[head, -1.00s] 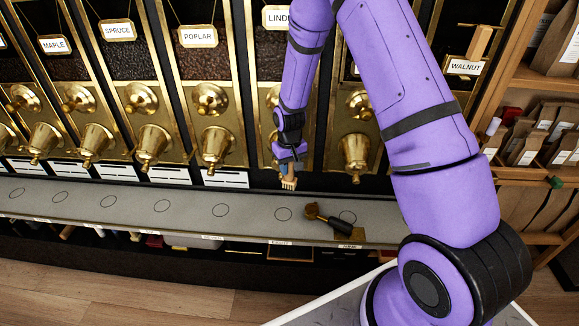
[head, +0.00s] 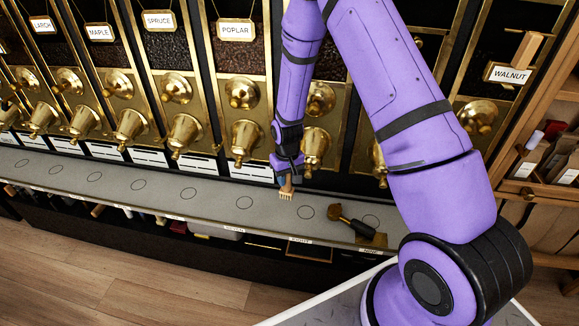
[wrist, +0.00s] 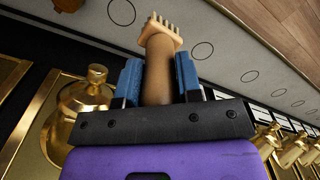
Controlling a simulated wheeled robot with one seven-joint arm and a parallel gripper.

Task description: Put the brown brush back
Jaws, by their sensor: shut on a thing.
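The brown brush (head: 286,192) hangs below my gripper (head: 287,174), above the back part of the grey counter (head: 215,198), bristle end down. In the wrist view my gripper (wrist: 158,80) has its blue finger pads on both sides of the brush's brown handle (wrist: 158,70). The brush's pale, toothed end points away from my gripper over the counter. I cannot tell from the wrist view how high it is above the surface.
Drawn circles (head: 245,202) run along the counter. Brass bin spouts (head: 247,140) stick out behind it.

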